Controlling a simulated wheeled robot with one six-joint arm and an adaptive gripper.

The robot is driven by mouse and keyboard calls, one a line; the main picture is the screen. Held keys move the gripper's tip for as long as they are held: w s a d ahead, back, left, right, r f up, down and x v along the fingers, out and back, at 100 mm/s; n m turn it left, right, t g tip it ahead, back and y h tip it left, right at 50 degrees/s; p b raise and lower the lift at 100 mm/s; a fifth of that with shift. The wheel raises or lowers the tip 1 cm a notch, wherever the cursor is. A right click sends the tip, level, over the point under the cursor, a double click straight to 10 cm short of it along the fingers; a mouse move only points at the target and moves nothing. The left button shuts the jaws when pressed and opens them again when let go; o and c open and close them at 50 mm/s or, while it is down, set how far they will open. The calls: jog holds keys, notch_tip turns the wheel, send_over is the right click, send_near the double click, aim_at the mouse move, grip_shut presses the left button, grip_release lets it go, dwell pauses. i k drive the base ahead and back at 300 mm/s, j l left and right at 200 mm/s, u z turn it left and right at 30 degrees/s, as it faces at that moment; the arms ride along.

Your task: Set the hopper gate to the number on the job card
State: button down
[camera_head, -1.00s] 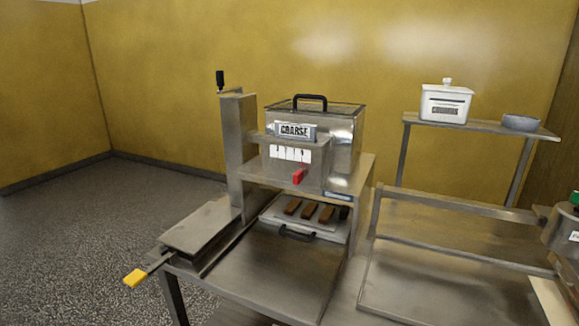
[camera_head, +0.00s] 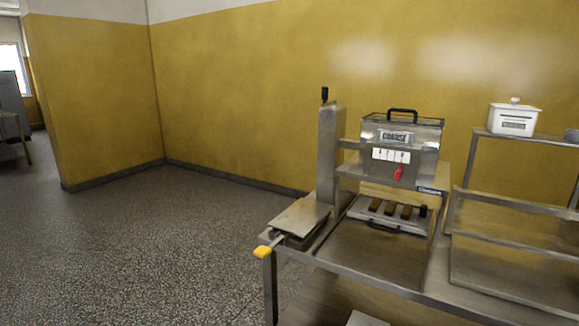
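The steel hopper (camera_head: 428,136) stands on the machine at the right of the head view, with a black handle on its lid and a plate reading COARSE (camera_head: 395,137). Below the plate is a white scale (camera_head: 384,154) with several marks, too small to read surely. The red gate pointer (camera_head: 398,173) hangs at the right end of the scale. No job card can be made out. My gripper is not in view.
A tray (camera_head: 367,211) with several brown bars sits under the hopper. A yellow-ended handle (camera_head: 262,252) sticks out at the bench's left. A white lidded box (camera_head: 514,120) stands on a shelf (camera_head: 487,132) at right. The speckled floor (camera_head: 150,250) at left is clear.

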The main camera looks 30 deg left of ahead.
aim_at(399, 171)
jog(key=i+l+u, duration=0.1)
jog(key=l+u, duration=0.45)
jog(key=u, duration=0.15)
jog(key=l+u, duration=0.4)
jog(key=i+j, duration=0.1)
jog(key=i, duration=0.3)
